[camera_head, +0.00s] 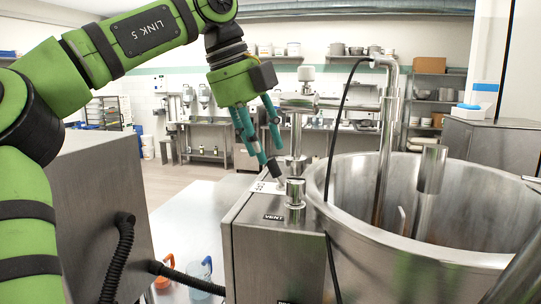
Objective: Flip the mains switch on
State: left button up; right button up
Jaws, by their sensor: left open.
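A steel control box (275,255) stands at the centre with a small white marked panel (266,187) on its top. A short grey lever-like part (275,172) rises from that panel; it looks like the mains switch, but its position is too small to tell. My left gripper (271,154) points down over the panel with its teal fingers apart. One fingertip is close to the lever-like part; whether they touch cannot be told. My right gripper is not in view.
A steel vent cap (295,192) stands on the box beside the panel. A large open steel kettle (335,215) with upright pipes is to the right, with a black cable hanging in front. Orange (165,270) and blue (200,272) jugs stand lower left.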

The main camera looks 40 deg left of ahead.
aim_at(270, 161)
pick_arm(q)
jog(key=x, duration=0.2)
jog(key=shift+w+f, duration=0.25)
jog(key=shift+w, duration=0.1)
jog(key=shift+w+f, duration=0.45)
jog(key=shift+f, duration=0.1)
jog(key=shift+s, duration=0.1)
jog(key=shift+s+r, duration=0.15)
jog(key=c, duration=0.8)
grip_shut()
jog(key=shift+w+d+r+g+y, duration=0.1)
jog(key=shift+w+d+g+y, duration=0.1)
jog(key=shift+d+g+y, duration=0.35)
jog(key=shift+w+d+r+g+y, duration=0.15)
jog(key=shift+w+g+y, duration=0.1)
jog(key=shift+y, duration=0.5)
jog(key=shift+w+d+f+m+g+y, duration=0.1)
jog(key=shift+w+d+m+g+y, duration=0.1)
jog(key=shift+d+g+y, duration=0.45)
jog(key=shift+w+d+f+m+g+y, duration=0.1)
jog(key=shift+w+d+g+y, duration=0.15)
jog(key=shift+y, duration=0.8)
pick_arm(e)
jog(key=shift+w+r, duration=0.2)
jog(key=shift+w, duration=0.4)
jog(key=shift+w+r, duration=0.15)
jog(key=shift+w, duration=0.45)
